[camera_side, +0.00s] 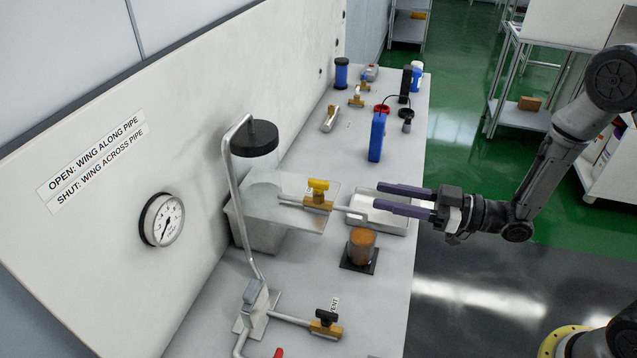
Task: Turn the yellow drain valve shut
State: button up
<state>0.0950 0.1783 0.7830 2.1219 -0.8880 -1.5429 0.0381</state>
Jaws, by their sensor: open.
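The yellow drain valve (318,186) has a yellow wing on a brass body, set in a thin horizontal pipe (352,211). Its wing looks roughly in line with the pipe, though it is small in this view. My gripper (378,196) is open, its two dark fingers pointing left towards the valve. The fingertips are to the right of the valve, apart from it, near the pipe's end and over a shallow tray (395,222). Nothing is seen between the fingers.
A sign (95,165) reads open with wing along pipe, shut across. An orange-brown pot (361,245) stands in front.

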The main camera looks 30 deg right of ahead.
aim_at(318, 181)
jog(key=x, duration=1.3)
jog(key=shift+w+a+f, duration=0.2)
jog(key=shift+w+f, duration=0.05)
jog(key=shift+w, duration=0.1)
grip_shut()
